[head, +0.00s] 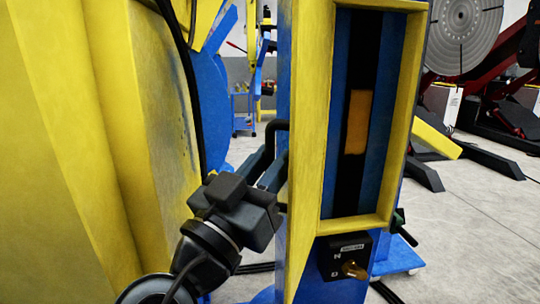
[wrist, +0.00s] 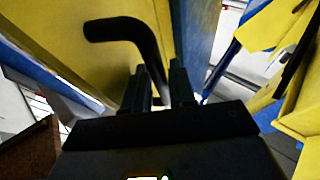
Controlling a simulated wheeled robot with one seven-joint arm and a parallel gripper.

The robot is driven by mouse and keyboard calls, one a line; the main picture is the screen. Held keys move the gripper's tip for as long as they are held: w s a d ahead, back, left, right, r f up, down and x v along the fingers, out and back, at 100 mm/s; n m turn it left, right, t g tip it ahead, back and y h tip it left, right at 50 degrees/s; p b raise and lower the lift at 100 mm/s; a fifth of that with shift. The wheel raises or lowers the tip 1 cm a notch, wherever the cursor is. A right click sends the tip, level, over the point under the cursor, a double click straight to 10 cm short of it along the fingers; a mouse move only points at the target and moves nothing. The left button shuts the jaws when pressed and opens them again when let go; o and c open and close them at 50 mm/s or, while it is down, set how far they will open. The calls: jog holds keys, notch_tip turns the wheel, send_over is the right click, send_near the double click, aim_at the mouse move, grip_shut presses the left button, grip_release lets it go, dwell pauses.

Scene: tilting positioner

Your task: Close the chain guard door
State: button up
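The chain guard door appears to be the yellow panel (head: 308,140) with a yellow frame, standing upright in the middle of the head view. A black bent handle (head: 277,124) sticks out on its left side. In the wrist view the handle (wrist: 127,29) curves down between the fingers, against a yellow surface. My gripper (head: 270,163) is at the handle's lower part. In the wrist view the gripper's two fingers (wrist: 160,82) stand on either side of the bar, which fills the narrow gap. The fingertip contact is partly hidden.
A large yellow machine body (head: 80,150) with a black cable stands close on the left. A black box with a brass knob (head: 354,269) sits below the framed opening. A grey round plate (head: 463,35) on a dark red machine is at the back right. Grey floor (head: 460,230) is open at right.

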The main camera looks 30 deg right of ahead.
jog(key=shift+d, duration=0.1)
grip_shut()
dwell(0.5)
